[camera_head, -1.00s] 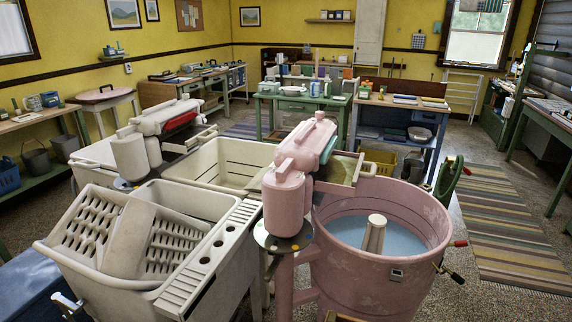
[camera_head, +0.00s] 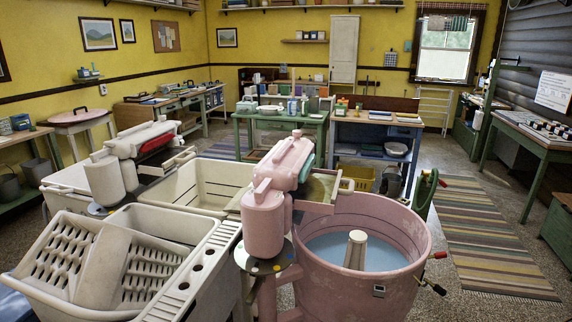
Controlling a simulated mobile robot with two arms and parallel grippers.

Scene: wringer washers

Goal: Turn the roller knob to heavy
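A pink wringer washer stands in front of me, with a round pink tub (camera_head: 350,285) holding bluish water and a pale agitator (camera_head: 356,250). Its pink wringer head (camera_head: 283,172) stands at the left of the tub on a pink post. A round grey plate with small coloured marks (camera_head: 264,258) sits under the head's cylinder. Red-tipped levers (camera_head: 437,255) stick out at the tub's right side. I cannot tell which part is the roller knob. Neither of my grippers is in view.
A cream double tub with a ribbed washboard (camera_head: 65,262) stands close at the left. A second, cream wringer (camera_head: 125,165) and a cream basin (camera_head: 205,190) are behind it. Green and blue tables stand farther back. A striped rug (camera_head: 485,235) lies on open floor at the right.

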